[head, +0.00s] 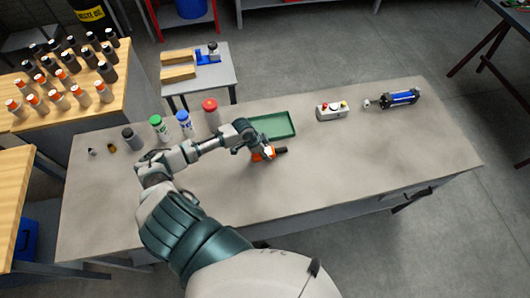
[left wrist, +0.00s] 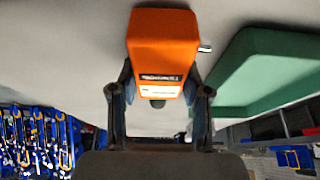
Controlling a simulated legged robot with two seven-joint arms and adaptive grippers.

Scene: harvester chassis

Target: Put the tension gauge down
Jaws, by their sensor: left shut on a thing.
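The tension gauge (left wrist: 162,50) is an orange box with a small label and a short metal stub on its side. In the left wrist view it sits between the fingers of my left gripper (left wrist: 160,108), which is shut on it. In the head view the orange gauge (head: 262,154) shows at the end of my left arm, partly hidden by the gripper (head: 262,146), with a dark part sticking out to the right. It is over the grey table, just in front of the green tray (head: 293,120). I cannot tell whether it touches the table. My right gripper is not in view.
A white box with buttons (head: 332,111) and a blue cylinder (head: 400,98) lie on the right of the table (head: 400,150). Several bottles, such as the red-capped one (head: 211,114), stand at the back left.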

